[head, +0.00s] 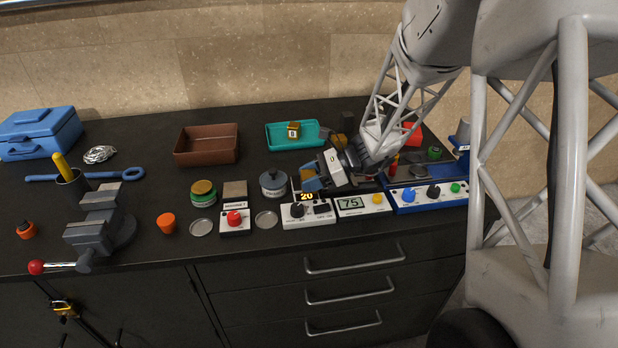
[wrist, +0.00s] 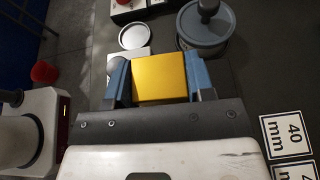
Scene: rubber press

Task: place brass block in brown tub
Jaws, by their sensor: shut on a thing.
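My gripper (head: 311,181) is shut on a yellow-gold brass block, with its blue fingers on either side. In the wrist view the brass block (wrist: 160,78) sits squarely between the fingertips of my gripper (wrist: 158,82). In the head view the held block is mostly hidden by the fingers. My gripper is above the bench just right of the grey lidded pot and behind the white box with the yellow 20 display. The brown tub (head: 207,158) stands at the back, left of my gripper and apart from it. Its visible inside looks empty.
A teal tray (head: 270,142) with a small labelled block (head: 294,130) stands right of the tub. The grey pot (head: 272,184), green tin (head: 203,193) and red-button box (head: 235,220) lie between gripper and tub or in front. A vise (head: 100,220) is at left.

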